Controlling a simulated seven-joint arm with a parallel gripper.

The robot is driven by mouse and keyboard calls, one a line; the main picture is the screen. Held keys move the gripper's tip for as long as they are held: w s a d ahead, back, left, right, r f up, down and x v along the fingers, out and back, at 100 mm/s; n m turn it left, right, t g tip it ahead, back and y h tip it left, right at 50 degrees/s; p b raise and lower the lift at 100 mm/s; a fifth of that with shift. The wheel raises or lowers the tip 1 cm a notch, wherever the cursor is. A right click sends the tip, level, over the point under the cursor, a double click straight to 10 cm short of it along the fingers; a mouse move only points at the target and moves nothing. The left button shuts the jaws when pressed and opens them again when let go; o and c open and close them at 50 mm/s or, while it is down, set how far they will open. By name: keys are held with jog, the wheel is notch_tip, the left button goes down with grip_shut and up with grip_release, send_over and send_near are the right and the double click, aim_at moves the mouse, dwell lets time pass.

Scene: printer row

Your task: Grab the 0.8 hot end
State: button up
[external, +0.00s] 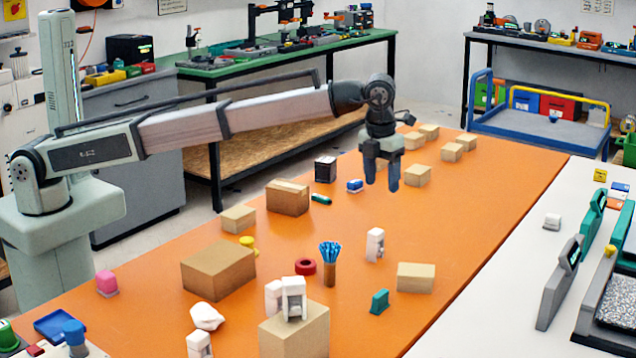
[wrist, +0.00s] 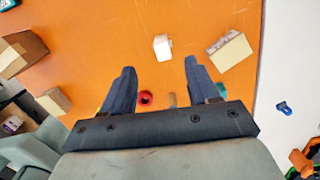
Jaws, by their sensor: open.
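Several small white upright pieces that look like hot ends show in the external view. One white piece (external: 375,245) stands alone on the orange table. Another white piece (external: 293,298) stands on a tan box, with a further one (external: 273,298) beside it. One more (external: 200,345) is at the bottom edge. No size marking is readable, so I cannot tell which is the 0.8 hot end. My gripper (external: 381,180) is open and empty, pointing down above the table, behind the lone piece. In the wrist view a white piece (wrist: 162,47) shows beyond the fingertips (wrist: 160,68), between them and apart.
Tan boxes (external: 218,269) are scattered over the orange table (external: 480,220). A cup of blue sticks (external: 330,262), a red ring (external: 305,267) and a teal piece (external: 379,301) stand near the lone white piece. A white bench (external: 490,310) with printers runs along the right.

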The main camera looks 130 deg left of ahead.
aim_at(376, 231)
jog(key=shift+n+h, duration=0.5)
jog(key=shift+n, duration=0.1)
jog(key=f, duration=0.4)
jog(key=d+f, duration=0.1)
jog(key=f, duration=0.8)
jog(key=shift+d+f, duration=0.25)
jog(key=shift+f, duration=0.15)
jog(key=c, duration=1.1)
